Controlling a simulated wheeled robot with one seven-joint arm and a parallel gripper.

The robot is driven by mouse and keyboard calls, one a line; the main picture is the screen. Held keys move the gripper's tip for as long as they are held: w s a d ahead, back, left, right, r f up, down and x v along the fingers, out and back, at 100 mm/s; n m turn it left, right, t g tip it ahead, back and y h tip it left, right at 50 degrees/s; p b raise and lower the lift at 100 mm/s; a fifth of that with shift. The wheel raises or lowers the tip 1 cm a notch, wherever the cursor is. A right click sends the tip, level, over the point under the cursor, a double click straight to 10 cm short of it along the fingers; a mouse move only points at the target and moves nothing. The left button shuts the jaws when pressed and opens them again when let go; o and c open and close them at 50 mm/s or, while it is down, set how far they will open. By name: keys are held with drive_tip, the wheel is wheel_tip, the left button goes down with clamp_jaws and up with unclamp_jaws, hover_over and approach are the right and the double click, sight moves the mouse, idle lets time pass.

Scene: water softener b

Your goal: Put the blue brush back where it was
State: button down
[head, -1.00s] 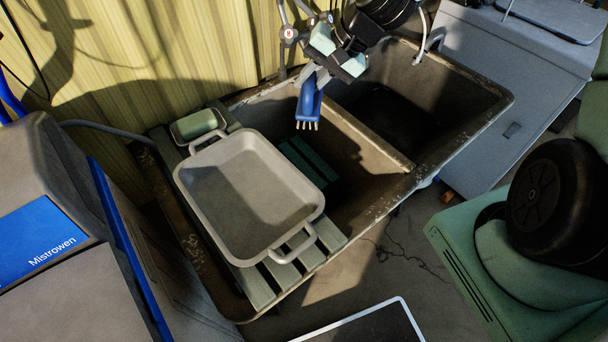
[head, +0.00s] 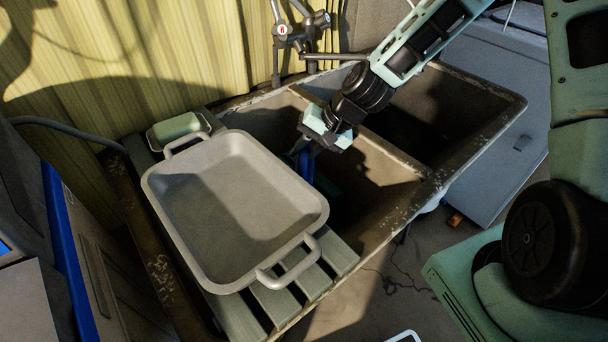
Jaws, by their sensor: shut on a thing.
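The blue brush (head: 304,167) hangs below my gripper (head: 313,150), over or inside the left basin of the double sink (head: 372,217). Only part of the brush shows; its lower end is lost in the shade and behind the tray's side. My gripper is shut on the brush, low near the sink's middle divider. I cannot tell whether the brush touches the basin floor.
A grey two-handled tray (head: 235,205) rests on green slats (head: 335,252) across the sink's left end. A soap dish with a green bar (head: 177,129) sits behind it. The tap (head: 290,35) stands at the back. The right basin (head: 405,105) looks empty.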

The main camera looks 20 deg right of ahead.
sight(308, 164)
drive_tip(key=shift+f, duration=2.65)
drive_tip(key=shift+f+b, duration=0.2)
drive_tip(key=shift+b, duration=0.15)
drive_tip(key=c, duration=1.3)
unclamp_jaws()
drive_tip(key=shift+r, duration=0.3)
drive_tip(key=p+v, duration=0.1)
drive_tip(key=v, duration=1)
drive_tip(key=shift+d+r, duration=0.3)
drive_tip(key=shift+s, duration=0.1)
